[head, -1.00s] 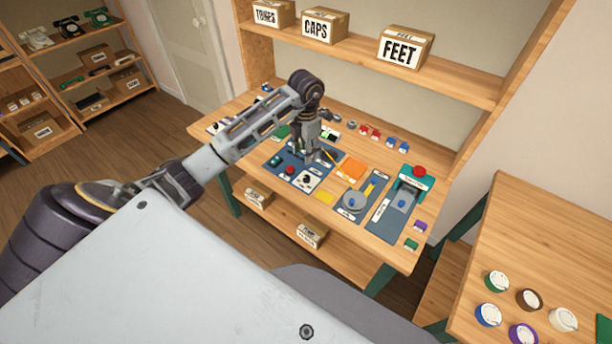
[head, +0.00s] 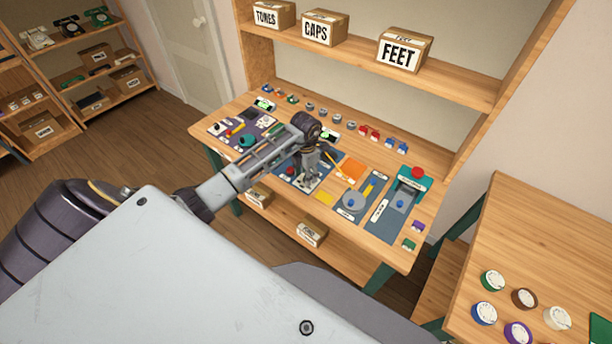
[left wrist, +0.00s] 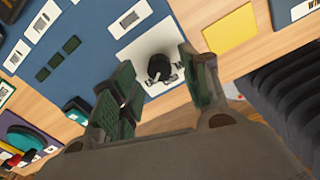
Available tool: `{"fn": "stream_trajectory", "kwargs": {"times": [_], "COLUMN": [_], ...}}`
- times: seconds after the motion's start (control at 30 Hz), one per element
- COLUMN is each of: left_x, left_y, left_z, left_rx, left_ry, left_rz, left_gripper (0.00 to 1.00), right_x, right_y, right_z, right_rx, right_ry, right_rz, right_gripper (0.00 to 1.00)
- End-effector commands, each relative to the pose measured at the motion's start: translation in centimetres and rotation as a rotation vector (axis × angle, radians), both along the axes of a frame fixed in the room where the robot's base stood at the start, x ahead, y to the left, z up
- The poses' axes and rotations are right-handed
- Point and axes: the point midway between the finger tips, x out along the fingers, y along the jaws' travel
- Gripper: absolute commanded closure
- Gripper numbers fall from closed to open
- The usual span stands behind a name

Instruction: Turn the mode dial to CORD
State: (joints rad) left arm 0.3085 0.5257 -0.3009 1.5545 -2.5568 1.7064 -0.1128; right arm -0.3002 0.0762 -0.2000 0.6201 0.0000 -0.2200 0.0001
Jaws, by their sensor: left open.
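The mode dial (left wrist: 159,68) is a black round knob on a white plate (left wrist: 138,46), seen in the left wrist view. Small lettering sits around its lower side, too small to read. My left gripper (left wrist: 160,88) is open, with its green-padded fingers to either side of the dial in that view. I cannot tell whether either finger touches it. In the head view my left gripper (head: 308,180) points down over the white plate and hides the dial. My right gripper is not in view.
The plate lies on a blue panel (left wrist: 75,40). Small coloured parts line the table's back. Labelled boxes (head: 403,52) sit on the shelf above.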

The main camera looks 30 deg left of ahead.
Motion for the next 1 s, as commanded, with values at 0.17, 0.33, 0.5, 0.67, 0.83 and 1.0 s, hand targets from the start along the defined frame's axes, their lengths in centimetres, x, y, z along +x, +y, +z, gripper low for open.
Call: {"fn": "stream_trajectory", "kwargs": {"times": [0.17,0.33,0.5,0.67,0.83,1.0], "left_x": [-0.01,-0.01,-0.01,-0.01,0.00,0.01], "left_y": [-0.01,0.01,0.01,0.01,0.01,0.02], "left_z": [-1.10,-1.39,-1.39,-1.39,-1.37,-1.37], "left_rx": [0.000,0.001,0.001,0.001,0.001,0.001], "left_ry": [0.000,0.000,0.000,0.000,0.000,0.000], "left_rz": [0.000,-0.001,-0.001,-0.001,-0.001,0.000], "left_gripper": [0.54,0.54,0.54,0.71,0.93,1.00], "right_x": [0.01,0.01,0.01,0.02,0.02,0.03], "right_y": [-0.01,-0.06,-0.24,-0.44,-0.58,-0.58], "right_z": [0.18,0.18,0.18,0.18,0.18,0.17], "right_rx": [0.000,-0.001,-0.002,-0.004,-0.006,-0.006], "right_ry": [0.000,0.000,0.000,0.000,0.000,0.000], "right_rz": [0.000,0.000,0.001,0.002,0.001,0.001], "right_gripper": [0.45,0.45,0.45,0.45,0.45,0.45]}}
